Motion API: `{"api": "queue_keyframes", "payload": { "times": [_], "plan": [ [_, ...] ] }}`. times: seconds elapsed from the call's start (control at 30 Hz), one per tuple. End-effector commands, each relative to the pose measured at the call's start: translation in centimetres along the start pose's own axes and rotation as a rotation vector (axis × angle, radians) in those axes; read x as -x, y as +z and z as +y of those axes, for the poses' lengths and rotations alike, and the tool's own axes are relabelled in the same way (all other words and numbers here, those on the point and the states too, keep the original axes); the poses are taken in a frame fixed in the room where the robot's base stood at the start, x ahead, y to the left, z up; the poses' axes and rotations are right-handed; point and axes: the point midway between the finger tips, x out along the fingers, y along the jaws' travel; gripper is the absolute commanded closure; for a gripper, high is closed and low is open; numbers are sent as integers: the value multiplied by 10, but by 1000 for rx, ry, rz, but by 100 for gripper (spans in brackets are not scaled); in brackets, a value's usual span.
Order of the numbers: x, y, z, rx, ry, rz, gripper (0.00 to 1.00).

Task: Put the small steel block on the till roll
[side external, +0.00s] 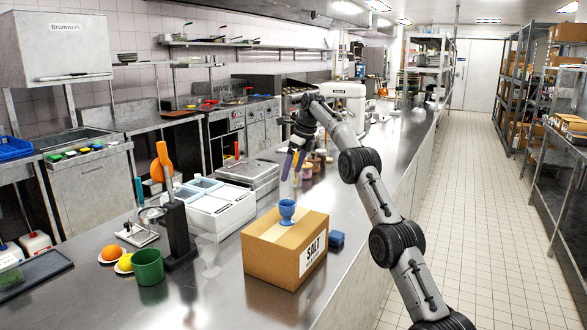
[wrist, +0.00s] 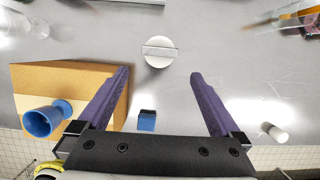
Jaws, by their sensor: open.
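In the wrist view, a white round till roll (wrist: 159,64) stands on the steel counter, seen from above. A narrow grey bar, which looks like the small steel block (wrist: 160,51), lies flat across its top. My gripper (wrist: 160,74) is open, with its purple fingers wide apart and nothing between them. The roll and block appear just beyond the fingertips, centred between them and not touching either finger. In the side view my gripper (side external: 293,174) points down above the counter behind the cardboard box. I cannot make out the block or the roll there.
A cardboard salt box (side external: 270,256) bears a blue egg cup (side external: 287,209). A white scale-like unit (side external: 210,207), a green mug (side external: 148,267) and clear glasses stand nearby. A small white cylinder (wrist: 276,133) is at right in the wrist view.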

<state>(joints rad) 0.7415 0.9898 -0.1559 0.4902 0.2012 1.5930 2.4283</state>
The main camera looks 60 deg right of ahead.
Motion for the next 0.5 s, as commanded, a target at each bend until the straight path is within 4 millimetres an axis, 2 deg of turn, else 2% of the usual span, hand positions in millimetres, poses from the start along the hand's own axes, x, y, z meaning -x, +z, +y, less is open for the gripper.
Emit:
{"api": "queue_keyframes", "payload": {
  "times": [0.17, 0.27, 0.37, 0.5],
  "plan": [
    [11, 2, 6, 30, -2, -2, 0],
    [26, 9, 25, 138, -7, -6, 0],
    [49, 16, 61, 332, -15, -12, 0],
    [83, 14, 122, 672, -30, -18, 0]
  ]
}}
